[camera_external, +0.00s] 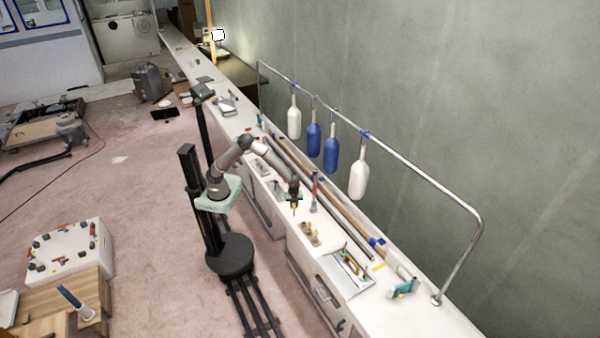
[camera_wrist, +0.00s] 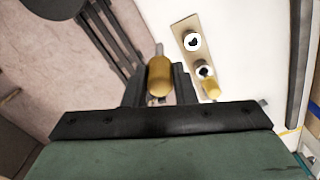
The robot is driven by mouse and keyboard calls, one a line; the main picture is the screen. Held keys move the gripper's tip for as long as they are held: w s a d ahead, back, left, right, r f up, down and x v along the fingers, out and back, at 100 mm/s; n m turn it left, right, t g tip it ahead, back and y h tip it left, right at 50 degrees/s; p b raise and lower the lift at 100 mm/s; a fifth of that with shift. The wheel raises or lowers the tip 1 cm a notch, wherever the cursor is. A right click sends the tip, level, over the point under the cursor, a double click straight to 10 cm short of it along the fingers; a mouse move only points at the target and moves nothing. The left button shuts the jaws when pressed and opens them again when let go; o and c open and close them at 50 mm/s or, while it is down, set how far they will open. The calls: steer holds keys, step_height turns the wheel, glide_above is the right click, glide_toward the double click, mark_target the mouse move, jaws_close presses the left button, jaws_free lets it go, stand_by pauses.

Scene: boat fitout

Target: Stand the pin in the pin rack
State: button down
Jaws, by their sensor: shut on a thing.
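My gripper (camera_wrist: 160,84) is shut on a pin (camera_wrist: 160,76) with a rounded golden-yellow handle. The pin's thinner grey end shows beyond the handle in the wrist view. In the external view my gripper (camera_external: 294,204) hangs above the bench, behind and left of the pin rack. The pin rack (camera_wrist: 180,26) is a narrow tan board on the white bench, to the right of the held pin and apart from it. It has two round white-rimmed holes with dark centres, and another yellow pin (camera_wrist: 211,89) stands at its near end. The rack (camera_external: 307,238) looks small in the external view.
A tray (camera_external: 345,272) with tools lies farther along the bench. An upright reddish tool (camera_external: 314,190) stands close right of my gripper. Long poles (camera_external: 330,210) lie along the wall side. A metal rail (camera_external: 400,170) with hanging fenders runs above. The bench edge drops to the floor at left.

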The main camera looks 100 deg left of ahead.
steer(key=w+f+m+b, duration=0.5)
steer(key=f+m, duration=0.4)
steer(key=m, duration=0.3)
steer(key=shift+w+a, duration=0.3)
steer(key=shift+w, duration=0.45)
steer(key=c, duration=1.1)
jaws_free()
steer(key=shift+r, duration=0.1)
